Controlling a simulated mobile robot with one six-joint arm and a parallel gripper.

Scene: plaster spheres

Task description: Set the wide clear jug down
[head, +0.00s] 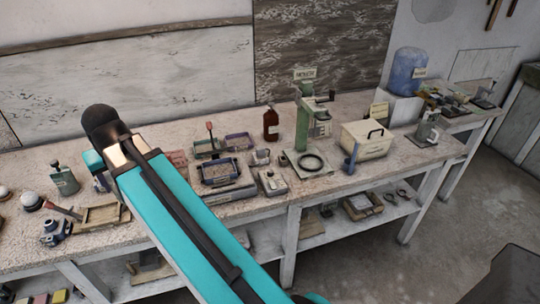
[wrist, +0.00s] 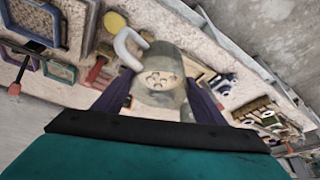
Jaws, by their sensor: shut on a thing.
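In the wrist view, my gripper (wrist: 160,84) is shut on the wide clear jug (wrist: 158,62), with one dark finger on each side of its body. The jug looks greyish and see-through, with a pale curved handle (wrist: 126,46) sticking out to the left. Several round marks show at its near end. The bench top (wrist: 185,38) lies beyond it; I cannot tell whether the jug touches it. In the head view, my teal arm reaches over the left part of the bench and hides most of the gripper and jug.
The bench (head: 355,188) is crowded. A green canister (head: 65,181) and wooden tray (head: 104,215) stand left of my arm. Blue-rimmed trays (head: 220,172), a brown bottle (head: 271,124), a green press (head: 304,125) and a cream box (head: 366,140) stand to the right. Small bare patches lie between them.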

